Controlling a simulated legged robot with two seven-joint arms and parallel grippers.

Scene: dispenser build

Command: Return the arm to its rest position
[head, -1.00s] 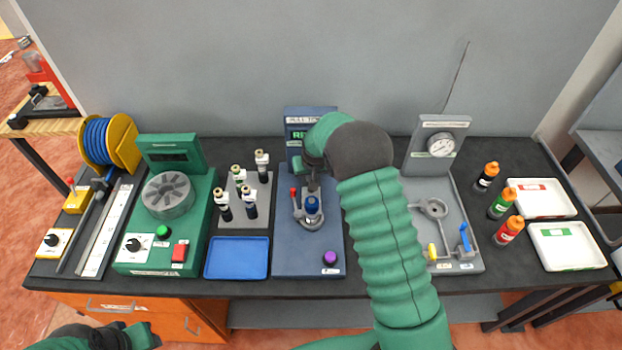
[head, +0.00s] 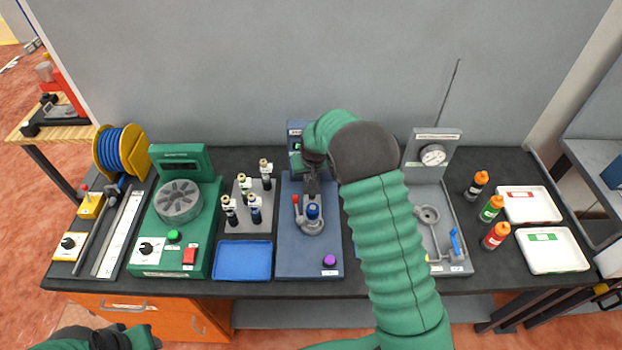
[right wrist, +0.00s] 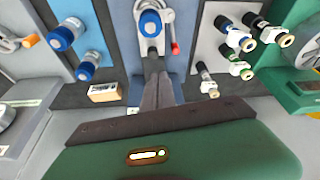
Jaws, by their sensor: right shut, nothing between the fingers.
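My right arm reaches over the bench in the head view. Its right gripper (head: 312,188) points down above the blue pull-test station (head: 293,262), just behind the station's clamp with a blue-topped part (head: 313,211) and a red lever. In the right wrist view the right gripper's fingers (right wrist: 157,80) are together and empty, close to the clamp (right wrist: 150,25) but seemingly apart from it. My left gripper (head: 140,336) is at the bottom left, in front of the bench and low; its fingers are too small and cut off to judge.
A gauge station (head: 450,200), several orange-capped bottles (head: 491,208) and white trays (head: 552,269) stand right. The wall is close behind.

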